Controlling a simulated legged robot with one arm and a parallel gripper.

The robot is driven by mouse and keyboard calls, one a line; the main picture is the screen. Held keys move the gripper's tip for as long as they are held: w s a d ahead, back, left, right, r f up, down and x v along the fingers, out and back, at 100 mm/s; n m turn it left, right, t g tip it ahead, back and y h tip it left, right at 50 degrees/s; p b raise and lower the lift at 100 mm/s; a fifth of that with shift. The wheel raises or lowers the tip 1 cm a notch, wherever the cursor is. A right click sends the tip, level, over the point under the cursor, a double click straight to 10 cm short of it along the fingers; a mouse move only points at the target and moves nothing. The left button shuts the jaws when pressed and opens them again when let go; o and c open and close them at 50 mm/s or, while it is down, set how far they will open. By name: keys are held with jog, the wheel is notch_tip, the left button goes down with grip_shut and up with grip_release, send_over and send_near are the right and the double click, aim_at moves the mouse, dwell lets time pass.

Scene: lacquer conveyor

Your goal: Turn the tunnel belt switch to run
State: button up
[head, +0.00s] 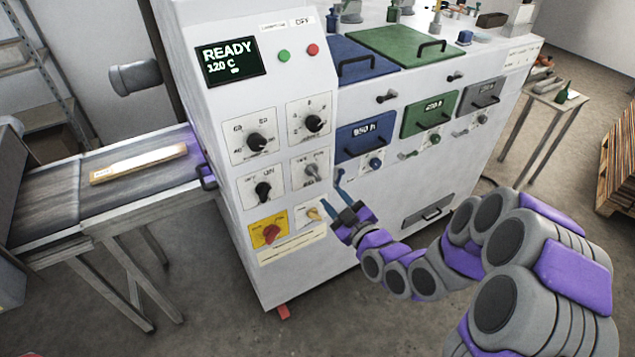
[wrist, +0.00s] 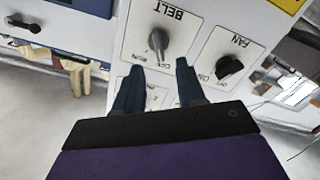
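The belt switch is a grey knob on a white plate marked BELT, upside down in the wrist view (wrist: 158,41). In the head view it is the grey knob in the panel's middle row, right side (head: 311,170). My gripper (head: 333,192) is open and empty, just off the panel to the right of and below the knob. In the wrist view the two dark blue fingers of my gripper (wrist: 159,68) stand apart, in line with the knob, not visibly touching it.
The black FAN knob (wrist: 229,67) is close beside the belt knob. A red switch on a yellow plate (head: 270,234) and a beige knob (head: 313,214) sit lower. The screen (head: 231,60) reads READY, 120 C. A plank (head: 138,163) lies on the conveyor (head: 60,190) at left.

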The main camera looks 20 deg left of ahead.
aim_at(317, 177)
jog(key=shift+w+a+r+b, duration=0.1)
jog(key=shift+w+a+b, duration=0.05)
jog(key=shift+b, duration=0.2)
jog(key=shift+x, duration=4.35)
jog(key=shift+r, duration=0.15)
jog(key=shift+c, duration=0.3)
grip_shut()
